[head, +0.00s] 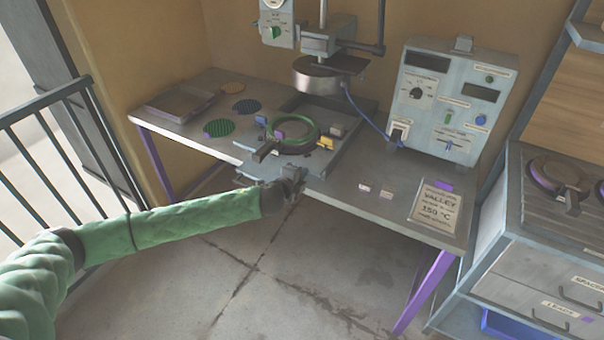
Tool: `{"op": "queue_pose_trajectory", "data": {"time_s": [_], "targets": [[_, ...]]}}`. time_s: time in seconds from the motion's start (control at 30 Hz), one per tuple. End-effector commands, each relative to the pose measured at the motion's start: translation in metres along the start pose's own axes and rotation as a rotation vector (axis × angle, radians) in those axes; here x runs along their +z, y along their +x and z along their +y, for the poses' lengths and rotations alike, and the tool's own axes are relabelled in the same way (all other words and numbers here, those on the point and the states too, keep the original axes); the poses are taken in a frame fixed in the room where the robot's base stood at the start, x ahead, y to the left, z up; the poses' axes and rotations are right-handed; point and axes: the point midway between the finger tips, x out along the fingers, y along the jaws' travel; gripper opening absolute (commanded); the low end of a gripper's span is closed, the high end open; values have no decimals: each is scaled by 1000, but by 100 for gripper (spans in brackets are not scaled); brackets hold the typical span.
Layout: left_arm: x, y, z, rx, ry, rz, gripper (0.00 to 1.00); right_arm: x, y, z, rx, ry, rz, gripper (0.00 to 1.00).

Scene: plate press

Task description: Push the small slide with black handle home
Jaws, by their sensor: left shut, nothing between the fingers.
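The press stands on the grey bench, with a green ring (308,137) on its low base plate. A black handle (265,151) sticks out at the front left of the ring and looks like the small slide's handle. How far the slide is out is too small to tell. My left gripper (294,192) is shut and empty at the bench's front edge, in front of and below the handle, apart from it. My right gripper is not in view.
The round press head (317,76) hangs above the ring. A yellow block (326,143) sits at the ring's right. Round discs (219,128) and a tray (180,103) lie to the left. The floor in front is clear.

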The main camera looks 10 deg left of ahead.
Motion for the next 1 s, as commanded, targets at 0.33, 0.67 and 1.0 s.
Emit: {"op": "queue_pose_trajectory", "data": {"time_s": [0.33,0.67,1.0], "targets": [[-1,9,-3,0,-1,1,0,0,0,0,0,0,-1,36],[-1,75,-24,-1,-1,0,0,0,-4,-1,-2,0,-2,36],[-1,127,-39,0,-1,2,0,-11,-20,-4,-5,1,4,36]]}}
